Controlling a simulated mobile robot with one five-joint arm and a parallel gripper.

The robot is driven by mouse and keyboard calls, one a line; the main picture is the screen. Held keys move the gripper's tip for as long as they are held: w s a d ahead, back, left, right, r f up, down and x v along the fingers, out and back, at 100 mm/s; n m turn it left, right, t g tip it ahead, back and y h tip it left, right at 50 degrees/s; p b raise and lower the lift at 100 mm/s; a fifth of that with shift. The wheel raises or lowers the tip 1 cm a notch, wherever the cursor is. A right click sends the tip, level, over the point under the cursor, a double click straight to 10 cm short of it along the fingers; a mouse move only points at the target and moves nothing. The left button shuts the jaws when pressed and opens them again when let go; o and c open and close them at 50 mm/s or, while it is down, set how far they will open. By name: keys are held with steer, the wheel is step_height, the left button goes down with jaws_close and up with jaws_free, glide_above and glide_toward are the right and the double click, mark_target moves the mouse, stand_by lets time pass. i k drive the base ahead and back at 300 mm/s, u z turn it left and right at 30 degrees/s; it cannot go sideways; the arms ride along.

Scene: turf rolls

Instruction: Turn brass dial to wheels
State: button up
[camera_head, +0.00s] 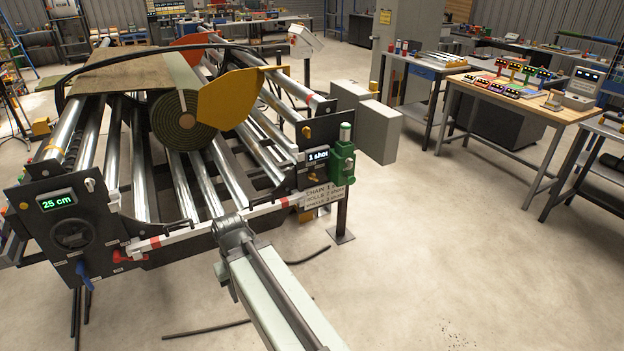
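A dark end panel (317,133) on the right of the roller machine carries a small display (318,155) reading "1 shot". A green lubricator-like unit (343,163) is fixed beside it. A sign (325,196) below lists chain, rolls and wheels; its smaller print is hard to read. A small brass-coloured knob (306,131) shows near the panel top; I cannot tell if it is the dial, or any dial setting. My gripper (233,229) is at the end of my arm, left of and below the panel, apart from it. Its fingers are not clear.
The roller machine holds a turf roll (184,120) beside a yellow plate (229,98). A left panel (72,235) has a "25 cm" display and a blue lever (84,274). A red-white bar (215,226) runs behind my gripper. Floor at right is clear before a workbench (497,100).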

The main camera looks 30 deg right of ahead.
mark_target(311, 176)
steer(key=i, duration=0.95)
